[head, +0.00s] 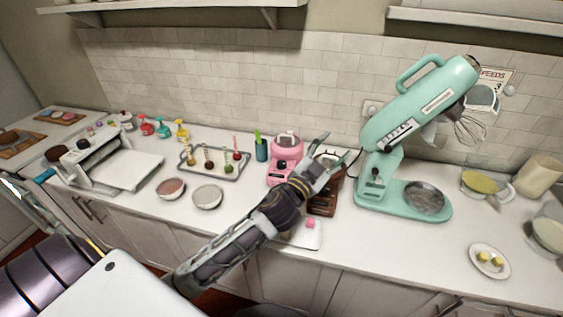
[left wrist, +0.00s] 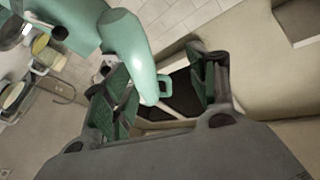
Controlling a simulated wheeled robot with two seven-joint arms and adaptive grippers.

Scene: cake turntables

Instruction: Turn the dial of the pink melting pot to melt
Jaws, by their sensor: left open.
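The pink melting pot (head: 287,147) stands on the counter near the wall, just left of my left gripper in the head view. In the left wrist view the two fingers of the left gripper (left wrist: 163,90) are spread apart, and the pink pot does not show. My right gripper is not in view.
A large mint stand mixer (head: 405,125) with its head raised stands to the right. A tray of dipped sticks (head: 218,171) and two bowls (head: 171,188) (head: 207,196) lie to the left. A teal cup (head: 261,152) stands beside the pot. A white board (head: 306,238) lies below my forearm.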

